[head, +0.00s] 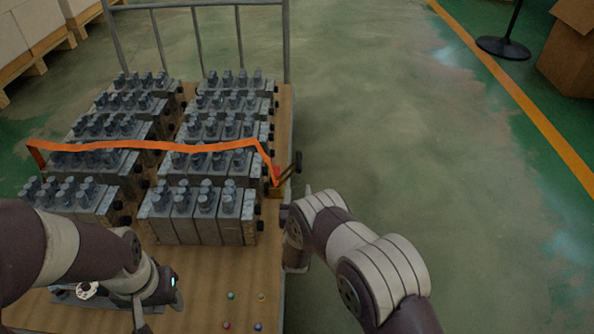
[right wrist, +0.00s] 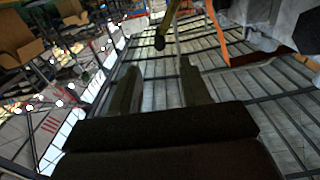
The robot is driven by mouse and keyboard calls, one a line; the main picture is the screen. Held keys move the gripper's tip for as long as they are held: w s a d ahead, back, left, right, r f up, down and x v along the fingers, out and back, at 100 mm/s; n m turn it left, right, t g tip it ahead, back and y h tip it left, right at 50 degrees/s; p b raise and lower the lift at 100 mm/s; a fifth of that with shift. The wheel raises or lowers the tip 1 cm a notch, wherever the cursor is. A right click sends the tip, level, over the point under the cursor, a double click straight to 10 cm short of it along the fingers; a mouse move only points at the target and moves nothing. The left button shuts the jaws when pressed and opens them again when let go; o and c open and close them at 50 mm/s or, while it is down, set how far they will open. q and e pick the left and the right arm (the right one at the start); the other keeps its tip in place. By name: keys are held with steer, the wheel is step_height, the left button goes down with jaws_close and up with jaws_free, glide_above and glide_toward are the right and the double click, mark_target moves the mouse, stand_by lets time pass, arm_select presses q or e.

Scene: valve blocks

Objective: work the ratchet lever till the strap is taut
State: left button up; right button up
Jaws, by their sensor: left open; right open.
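The orange strap (head: 130,145) runs across the valve blocks from left to right, with a slightly wavy line. Its right end comes down to the ratchet (head: 276,180) at the cart's right edge. The ratchet lever (head: 290,171) slants up and right to a dark handle end. My right gripper (head: 297,193) is just below the lever, open and empty. In the right wrist view, the open fingers (right wrist: 157,85) point toward the lever's knob (right wrist: 160,42), which is beyond the tips; the strap (right wrist: 240,58) shows at right. My left gripper (head: 160,312) is open over the cart's front left.
Grey valve blocks (head: 200,222) stand in two columns on the wooden cart deck (head: 262,270). Several small coloured balls lie at its front. A metal rail rises behind. The floor to the right (head: 420,140) is clear up to a post base (head: 502,47) and cardboard box (head: 572,60).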

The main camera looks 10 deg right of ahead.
mark_target(299, 173)
steer(key=b+x, duration=0.2)
steer(key=x, duration=0.1)
steer(key=b+x, duration=0.2)
steer(key=x, duration=0.2)
steer(key=b+x, duration=0.2)
steer(key=x, duration=0.1)
steer(key=shift+w+f, duration=0.25)
steer(key=shift+w, duration=0.1)
steer(key=shift+w+r, duration=0.15)
steer(key=shift+w, duration=0.05)
jaws_close()
